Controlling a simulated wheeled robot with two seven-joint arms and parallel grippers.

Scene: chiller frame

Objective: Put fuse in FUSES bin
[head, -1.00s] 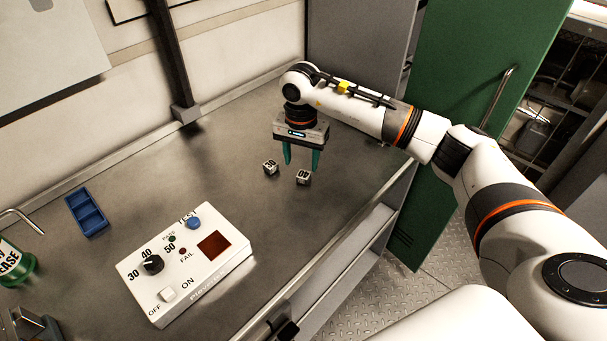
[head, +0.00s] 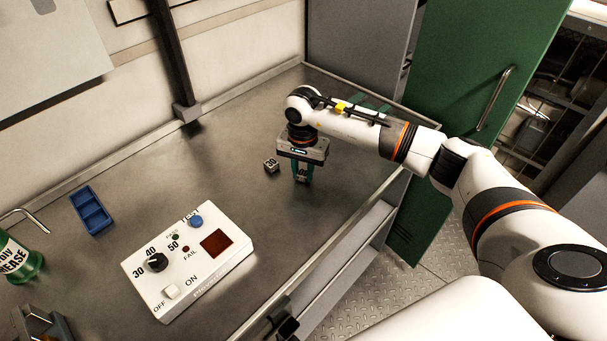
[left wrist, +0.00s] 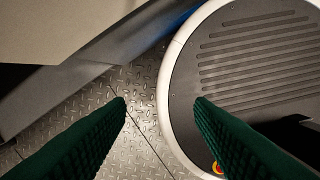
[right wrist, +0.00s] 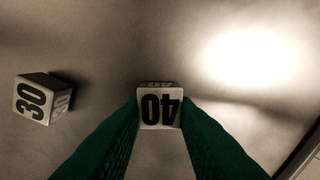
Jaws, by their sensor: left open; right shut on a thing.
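My right gripper (head: 302,172) points down at the bench and is shut on the fuse marked 40 (head: 301,177). The right wrist view shows this fuse (right wrist: 159,108), a small white cube with black numerals, between the green fingertips. A second fuse, marked 30 (head: 271,165), sits on the bench just left of the gripper; it also shows in the right wrist view (right wrist: 40,98). My left gripper (left wrist: 160,100) is open and empty over the floor and my round base. No bin with a readable FUSES label shows.
A white tester box (head: 190,262) with a dial, switch and buttons stands on the metal bench (head: 215,165). A blue compartment tray (head: 91,211) lies to its left, near a green grease container (head: 18,262). A green door (head: 470,90) stands at the right.

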